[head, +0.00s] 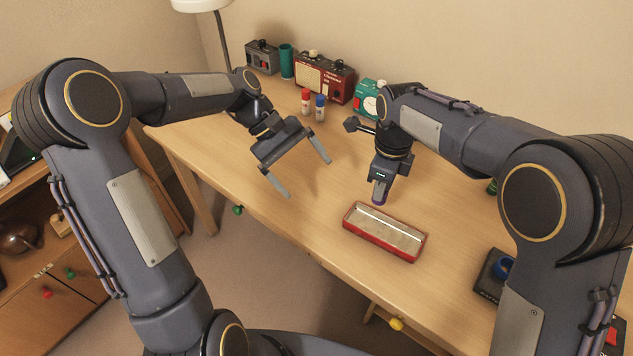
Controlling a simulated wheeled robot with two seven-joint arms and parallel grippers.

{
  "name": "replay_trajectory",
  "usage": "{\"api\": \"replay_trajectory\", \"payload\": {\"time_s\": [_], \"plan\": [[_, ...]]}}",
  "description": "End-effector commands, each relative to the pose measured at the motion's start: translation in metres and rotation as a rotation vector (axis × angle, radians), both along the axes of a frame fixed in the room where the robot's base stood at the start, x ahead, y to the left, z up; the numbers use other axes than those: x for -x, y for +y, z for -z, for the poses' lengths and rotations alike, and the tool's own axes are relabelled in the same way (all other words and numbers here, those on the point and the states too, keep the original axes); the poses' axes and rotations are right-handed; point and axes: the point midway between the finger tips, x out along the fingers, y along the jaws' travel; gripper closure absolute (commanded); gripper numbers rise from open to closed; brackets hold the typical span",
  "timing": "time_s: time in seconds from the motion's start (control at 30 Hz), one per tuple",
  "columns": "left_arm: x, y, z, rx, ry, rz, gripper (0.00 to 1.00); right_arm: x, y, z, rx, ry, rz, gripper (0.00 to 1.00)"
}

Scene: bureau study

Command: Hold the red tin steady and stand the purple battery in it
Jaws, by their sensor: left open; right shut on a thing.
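The red tin (384,231) is a long, low open box with a pale inside. It stands on the wooden desk near its front edge. My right gripper (380,186) points down just behind the tin's far left end, above the desk. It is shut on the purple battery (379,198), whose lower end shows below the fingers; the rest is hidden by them. The battery looks upright and apart from the tin. My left gripper (304,178) is open and empty, to the left of the tin and apart from it.
Red and blue small bottles (313,105), a red radio (324,78), a green cup (287,62) and a teal clock (369,98) stand at the desk's back. A dark tray (490,275) with a blue ring lies right of the tin. Desk around the tin is clear.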

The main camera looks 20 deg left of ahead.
Motion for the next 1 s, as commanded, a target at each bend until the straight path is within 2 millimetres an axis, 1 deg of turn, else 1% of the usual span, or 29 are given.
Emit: {"api": "replay_trajectory", "payload": {"time_s": [0.03,0.2,0.3,0.4,0.53,0.63,0.73,0.87,1.0], "plan": [[-0.012,-0.001,0.016,0.041,0.063,-0.027,0.06,0.0,0.0,0.0,0.0,0.0,0.0,0.96],[-0.045,-0.004,0.061,0.17,0.26,-0.127,0.06,0.0,0.0,0.0,0.0,0.0,0.0,0.96],[-0.058,-0.006,0.085,0.237,0.359,-0.176,0.06,0.0,0.0,0.0,0.0,0.0,0.0,0.96],[-0.067,-0.006,0.105,0.291,0.438,-0.215,0.06,0.0,0.0,0.0,0.0,0.0,0.0,0.96],[-0.072,-0.007,0.12,0.333,0.498,-0.245,0.06,0.0,0.0,0.0,0.0,0.0,0.0,0.96],[-0.074,-0.009,0.126,0.347,0.52,-0.255,0.06,0.0,0.0,0.0,0.0,0.0,0.0,0.96],[-0.072,-0.015,0.13,0.352,0.528,-0.256,0.06,0.0,0.0,0.0,0.0,0.0,0.0,0.96],[-0.068,-0.032,0.136,0.351,0.526,-0.255,0.06,0.0,0.0,0.0,0.0,0.0,0.0,0.96],[-0.061,-0.057,0.147,0.351,0.527,-0.253,0.06,0.0,0.0,0.0,0.0,0.0,0.0,0.96]]}}
